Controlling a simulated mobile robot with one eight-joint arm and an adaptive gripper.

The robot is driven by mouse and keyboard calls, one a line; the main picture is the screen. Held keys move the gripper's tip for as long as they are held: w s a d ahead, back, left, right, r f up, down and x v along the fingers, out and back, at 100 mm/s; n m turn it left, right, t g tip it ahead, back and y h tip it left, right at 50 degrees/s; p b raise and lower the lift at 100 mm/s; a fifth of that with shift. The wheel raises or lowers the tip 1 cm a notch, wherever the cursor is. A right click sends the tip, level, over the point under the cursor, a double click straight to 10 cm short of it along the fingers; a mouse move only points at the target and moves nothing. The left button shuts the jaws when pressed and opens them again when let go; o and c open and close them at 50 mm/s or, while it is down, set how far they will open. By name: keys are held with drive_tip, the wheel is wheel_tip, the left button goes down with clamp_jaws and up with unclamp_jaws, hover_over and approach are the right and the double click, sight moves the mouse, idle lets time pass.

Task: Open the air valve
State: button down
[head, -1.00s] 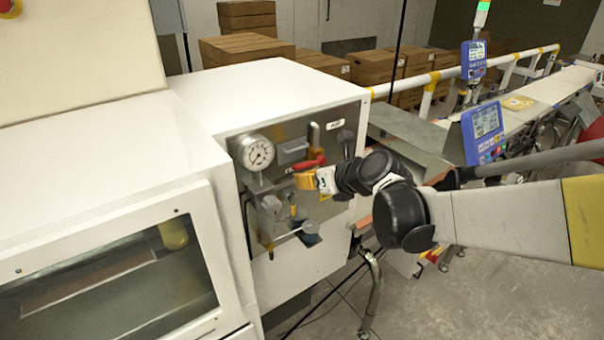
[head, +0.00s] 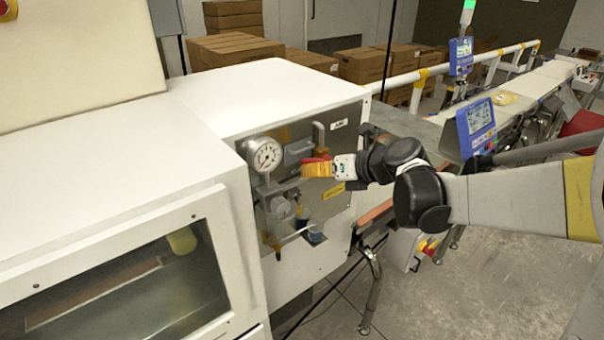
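The air panel (head: 345,112) is on the side of a white cabinet. A red valve lever (head: 317,160) shows only as a small strip on the panel, right of the round pressure gauge (head: 264,155). My gripper (head: 306,171) reaches in from the right with its orange-yellow fingers pointing left. The fingers lie just below the red strip and hide most of the lever. I cannot tell whether they touch it, or whether they are open or shut.
Below the gauge are a filter-regulator unit (head: 281,208) and a dark blue-grey cup (head: 315,233). A yellow label (head: 333,191) is beneath my gripper. A conveyor with a blue display (head: 480,118) stands at right. Open floor (head: 470,295) lies at lower right.

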sight(309, 160)
drive_tip(key=r, duration=0.2)
drive_tip(key=r+m+y+p, duration=0.1)
drive_tip(key=shift+w+d, duration=0.25)
drive_tip(key=shift+d, duration=0.15)
drive_tip(key=shift+w+d+r+p, duration=0.3)
drive_tip(key=shift+d+r+p, duration=0.15)
drive_tip(key=shift+r, duration=0.2)
drive_tip(key=shift+w+d+r+p, duration=0.3)
drive_tip(key=shift+d+r, duration=0.15)
drive_tip(key=shift+r, duration=0.15)
drive_tip(key=shift+w+d+r, duration=0.4)
drive_tip(key=shift+w+d, duration=0.05)
drive_tip(key=shift+d, duration=0.2)
drive_tip(key=shift+w+d, duration=0.1)
drive_tip(key=shift+d, duration=0.05)
